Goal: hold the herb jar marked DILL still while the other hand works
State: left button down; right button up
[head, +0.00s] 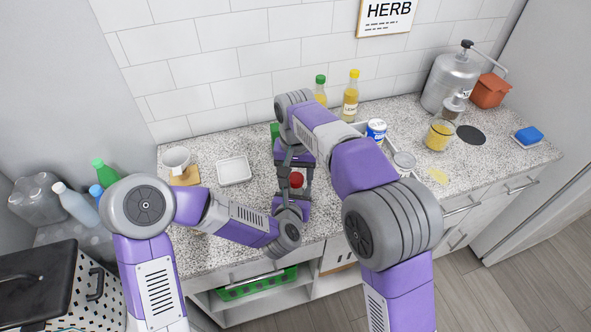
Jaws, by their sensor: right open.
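A small red-topped object (296,179), possibly the herb jar, stands at the counter's front, between my two grippers. No DILL label is readable, and most of its body is hidden. My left gripper (292,192) comes in from the front, close against the object; whether its fingers touch it cannot be told. My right gripper (294,164) is open just behind and above the object, pointing toward it. Its arm covers part of the counter behind.
A white dish (234,171) and a mug (176,159) stand left on the speckled counter (205,220). A blue-and-white can (376,131), a yellow jar (439,135) and a metal canister (450,80) stand to the right.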

aim_at(295, 178)
jog(key=c, duration=1.1)
jog(key=n, duration=0.3)
jog(key=shift+r, duration=0.2)
jog(key=shift+r, duration=0.95)
jog(key=shift+r, duration=2)
pick_arm(q)
jog(key=shift+c, duration=1.5)
grip_release()
